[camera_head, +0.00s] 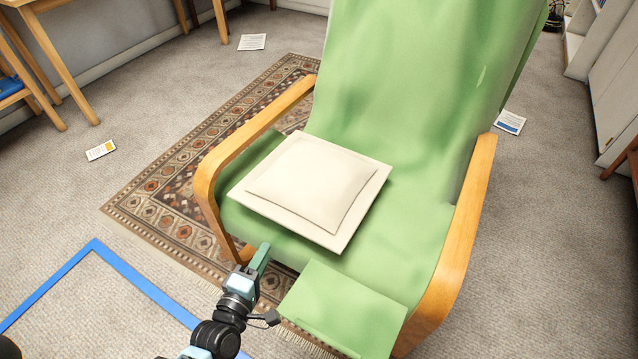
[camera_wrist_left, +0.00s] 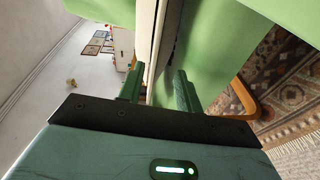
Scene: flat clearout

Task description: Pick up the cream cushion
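The cream cushion (camera_head: 312,185) lies flat on the green seat of the armchair (camera_head: 410,225). My left gripper (camera_head: 263,255) is just in front of the cushion's near edge, low over the front of the seat. In the left wrist view the two fingers of the left gripper (camera_wrist_left: 158,76) stand apart. The cream cushion's edge (camera_wrist_left: 145,35) lies ahead, in line with the gap between them. I cannot tell whether the fingertips overlap the edge; neither finger is clearly pressed on it. My right gripper is not in view.
Wooden armrests (camera_head: 222,160) flank the seat, and the green backrest (camera_head: 410,80) rises behind. A patterned rug (camera_head: 160,200) lies under the chair. Papers (camera_head: 101,150) lie on the grey carpet. A blue frame outline (camera_head: 60,278) is on the floor at left.

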